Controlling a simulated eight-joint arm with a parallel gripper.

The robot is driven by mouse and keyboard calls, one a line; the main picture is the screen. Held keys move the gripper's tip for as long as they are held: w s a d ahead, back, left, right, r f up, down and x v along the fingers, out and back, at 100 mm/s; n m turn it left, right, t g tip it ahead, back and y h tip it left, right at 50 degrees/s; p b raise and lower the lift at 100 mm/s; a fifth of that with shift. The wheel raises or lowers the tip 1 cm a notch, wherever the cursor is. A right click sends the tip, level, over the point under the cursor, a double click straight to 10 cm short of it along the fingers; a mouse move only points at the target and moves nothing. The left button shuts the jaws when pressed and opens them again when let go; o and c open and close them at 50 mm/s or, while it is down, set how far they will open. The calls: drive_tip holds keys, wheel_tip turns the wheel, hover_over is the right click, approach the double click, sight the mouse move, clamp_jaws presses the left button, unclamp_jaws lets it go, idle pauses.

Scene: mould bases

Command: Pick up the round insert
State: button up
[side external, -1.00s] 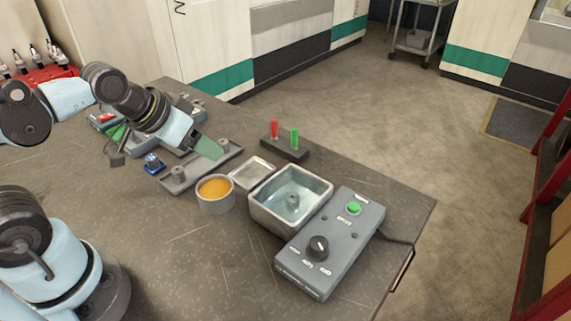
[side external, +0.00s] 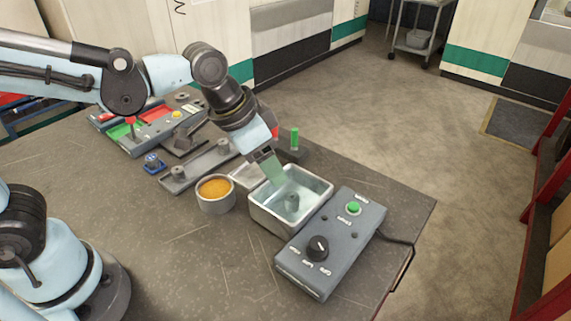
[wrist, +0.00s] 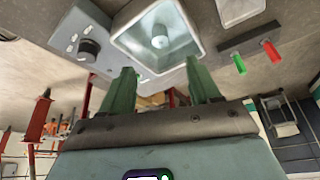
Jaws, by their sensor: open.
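A small grey round insert (side external: 292,202) stands on the floor of an open square metal basin (side external: 262,214). It also shows in the wrist view (wrist: 159,37), inside the basin (wrist: 122,44) and between the lines of my fingers. My gripper (side external: 275,178) has green fingers and hangs tilted at the basin's far left rim, above and to the left of the insert. In the wrist view my gripper (wrist: 160,67) is open, with nothing between its fingertips. Similar round grey pieces stand on a grey mould base (side external: 200,164) to the left.
A control box (side external: 330,245) with a green button and a black knob stands right of the basin. A round cup of orange material (side external: 216,207) stands close on its left. Red and green pegs (wrist: 254,58) stand behind. The front tabletop is clear.

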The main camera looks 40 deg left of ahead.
sight(292, 197)
drive_tip(key=shift+x, duration=5.9)
drive_tip(key=shift+w, duration=0.15)
drive_tip(key=shift+c, duration=0.3)
drive_tip(key=shift+r, duration=0.1)
clamp_jaws()
